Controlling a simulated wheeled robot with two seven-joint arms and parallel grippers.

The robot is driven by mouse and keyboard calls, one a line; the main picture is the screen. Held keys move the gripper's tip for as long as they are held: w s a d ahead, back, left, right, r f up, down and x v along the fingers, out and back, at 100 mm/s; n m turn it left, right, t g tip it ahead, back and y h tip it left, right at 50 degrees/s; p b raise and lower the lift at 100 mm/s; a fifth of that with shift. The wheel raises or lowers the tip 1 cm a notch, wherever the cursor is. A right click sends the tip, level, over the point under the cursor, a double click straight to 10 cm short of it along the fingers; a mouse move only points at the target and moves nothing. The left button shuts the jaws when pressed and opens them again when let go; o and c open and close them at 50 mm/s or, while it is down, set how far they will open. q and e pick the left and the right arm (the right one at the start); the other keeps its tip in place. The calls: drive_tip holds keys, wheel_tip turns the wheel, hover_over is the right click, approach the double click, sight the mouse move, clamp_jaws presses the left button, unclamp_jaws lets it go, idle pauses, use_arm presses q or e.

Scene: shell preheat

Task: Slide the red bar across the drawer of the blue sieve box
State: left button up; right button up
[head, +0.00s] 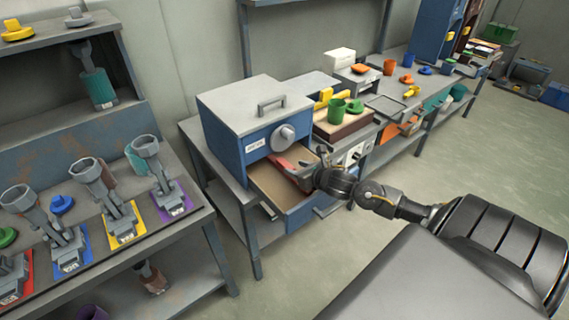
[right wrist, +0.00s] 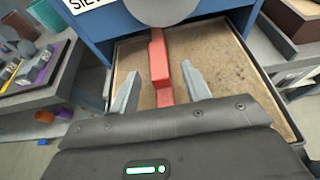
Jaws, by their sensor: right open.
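The blue sieve box (head: 228,138) has a grey lid with a handle and a round grey knob on its front. Its drawer (head: 268,187) is pulled out and shows a tan floor; it also shows in the right wrist view (right wrist: 225,55). The red bar (head: 287,168) lies at the drawer, running lengthwise away from my gripper in the right wrist view (right wrist: 159,62). My right gripper (head: 312,172) is open at the bar's near end, with its fingers (right wrist: 157,85) on either side of the bar. Contact cannot be told. My left gripper is not in view.
A brown box (head: 340,130) with a green cup (head: 337,110) stands right of the sieve box. A bench (head: 185,225) on the left holds several grey tools on coloured plates. Open floor (head: 510,150) lies at the right.

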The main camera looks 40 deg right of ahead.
sight(287, 165)
drive_tip(key=x, duration=0.6)
drive_tip(key=shift+w+a+f+p, duration=0.15)
drive_tip(key=shift+w+p, duration=0.15)
drive_tip(key=shift+p, duration=0.05)
clamp_jaws()
